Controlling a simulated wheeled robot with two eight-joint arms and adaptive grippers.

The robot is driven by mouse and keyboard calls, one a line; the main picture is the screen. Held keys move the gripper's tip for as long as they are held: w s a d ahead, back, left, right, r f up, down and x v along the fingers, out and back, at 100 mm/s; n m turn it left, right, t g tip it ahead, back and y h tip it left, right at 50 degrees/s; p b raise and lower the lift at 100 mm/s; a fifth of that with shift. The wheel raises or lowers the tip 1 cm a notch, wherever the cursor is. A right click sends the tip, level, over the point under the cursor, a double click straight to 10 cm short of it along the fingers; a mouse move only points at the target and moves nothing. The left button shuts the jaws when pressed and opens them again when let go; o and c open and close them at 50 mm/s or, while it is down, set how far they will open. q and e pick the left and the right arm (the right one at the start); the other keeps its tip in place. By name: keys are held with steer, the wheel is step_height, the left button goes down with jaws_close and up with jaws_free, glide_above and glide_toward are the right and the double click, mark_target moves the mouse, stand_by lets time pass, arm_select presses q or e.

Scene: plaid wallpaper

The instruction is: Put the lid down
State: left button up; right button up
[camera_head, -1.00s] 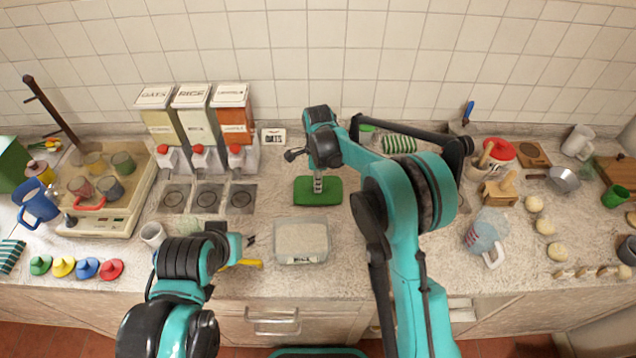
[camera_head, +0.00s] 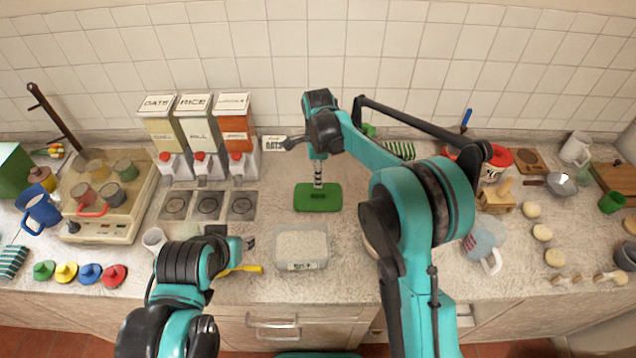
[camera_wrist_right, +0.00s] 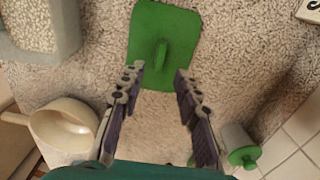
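The green lid (camera_head: 330,196) lies flat on the counter behind the clear container (camera_head: 301,263), which holds white grains and has no lid on it. In the right wrist view the lid (camera_wrist_right: 178,22) shows its raised handle. My right gripper (camera_head: 318,183) is above the lid.
Three dispensers (camera_head: 198,125) stand at the back left. A yellow-handled thing (camera_head: 245,268) lies beside my left gripper. A blue-tinted jug (camera_head: 484,245) and pale round pieces (camera_head: 542,232) are to the right.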

step_height(320, 180, up, 5)
steer(key=shift+p, duration=0.3)
steer(key=s+d+r+n+t, duration=0.3)
steer(key=s+d+r+n, duration=0.55)
steer(key=s+d, duration=0.3)
steer(key=s+d+f+n+t, duration=0.2)
steer(key=s+d+n, duration=0.1)
steer(key=s, duration=0.4)
steer(key=s+d+f+n+t, duration=0.2)
steer(key=s+d+n, duration=0.1)
steer(key=s+n, duration=0.3)
steer(key=shift+s+d, duration=0.15)
steer(key=shift+s, duration=0.95)
steer(key=shift+n, duration=0.25)
